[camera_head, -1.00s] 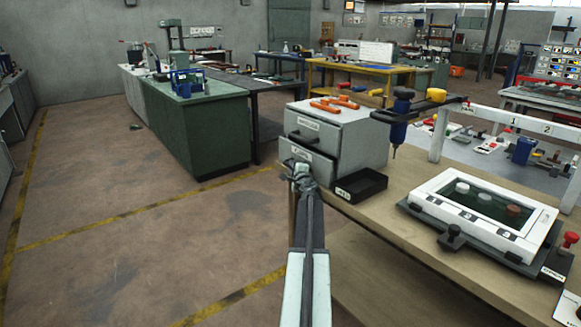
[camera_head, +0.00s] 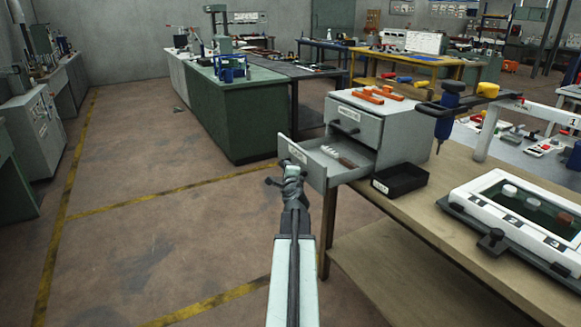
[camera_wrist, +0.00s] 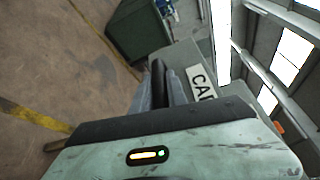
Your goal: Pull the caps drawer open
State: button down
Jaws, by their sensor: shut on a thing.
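The grey two-drawer cabinet (camera_head: 385,125) stands on the wooden workbench (camera_head: 440,205). Its lower drawer (camera_head: 318,170) is pulled out to the left, and several small white pieces and a brown one lie inside. Its front carries a white label, which reads "CA" in part in the wrist view (camera_wrist: 202,84). The upper drawer (camera_head: 350,122) is shut. My gripper (camera_head: 292,178) is at the front of the lower drawer, shut on its handle, which the fingers mostly hide. In the wrist view my gripper (camera_wrist: 160,85) is close against the drawer front.
Orange-handled tools (camera_head: 378,94) lie on the cabinet top. A black tray (camera_head: 400,180) sits beside the cabinet on the bench. A blue screwdriver (camera_head: 447,115) hangs to the right, above a white framed panel (camera_head: 515,205).

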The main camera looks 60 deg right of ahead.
jog(key=shift+w, duration=0.1)
dwell(0.3)
jog(key=c, duration=1.3)
grip_release()
jog(key=shift+a, duration=0.1)
